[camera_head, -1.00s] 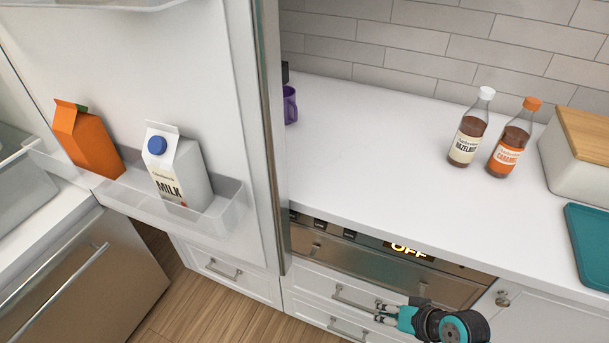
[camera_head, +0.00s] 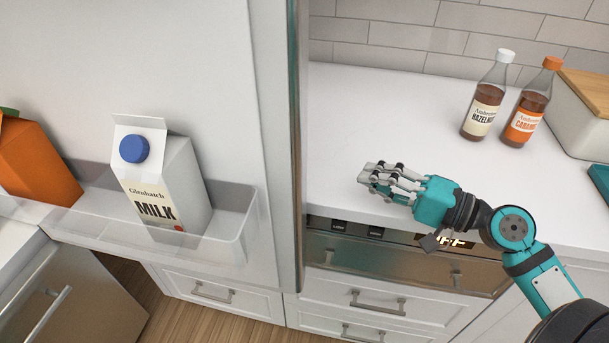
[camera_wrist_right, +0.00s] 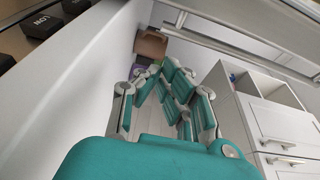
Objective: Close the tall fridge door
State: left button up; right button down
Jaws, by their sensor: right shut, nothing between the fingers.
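The tall fridge door (camera_head: 200,65) stands open in the head view, its inner face towards me and its edge (camera_head: 296,140) upright in front of the counter. A clear door bin (camera_head: 235,240) on it holds a milk carton (camera_head: 165,180) with a blue cap and an orange carton (camera_head: 38,165), cut off at the left. My right gripper (camera_head: 368,183) is shut and empty, to the right of the door edge and apart from it in the picture, its fingers pointing left. It also shows in the right wrist view (camera_wrist_right: 167,72). My left gripper is not in view.
The white counter (camera_head: 370,110) carries a hazelnut bottle (camera_head: 485,100), a caramel bottle (camera_head: 530,105) and a box with a wooden lid (camera_head: 585,115). An appliance with an OFF display (camera_head: 400,262) and drawers (camera_head: 375,297) are below. Wood floor shows at the bottom left.

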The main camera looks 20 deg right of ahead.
jog(key=shift+w+a+r, duration=0.2)
jog(key=shift+r, duration=0.05)
jog(key=p+x, duration=0.2)
jog(key=x, duration=0.1)
jog(key=shift+w+a+r, duration=0.1)
jog(key=shift+w+a, duration=0.05)
jog(key=shift+w, duration=0.1)
jog(key=p+x, duration=0.2)
jog(key=x, duration=0.2)
jog(key=shift+w+a, duration=0.25)
jog(key=shift+w, duration=0.05)
jog(key=s+a, duration=0.1)
jog(key=s+a+p, duration=0.1)
jog(key=s, duration=0.1)
jog(key=shift+f, duration=0.2)
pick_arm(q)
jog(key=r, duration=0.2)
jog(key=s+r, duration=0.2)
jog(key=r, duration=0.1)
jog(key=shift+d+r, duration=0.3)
pick_arm(e)
jog(key=shift+s+a+f, duration=0.1)
jog(key=shift+a, duration=0.05)
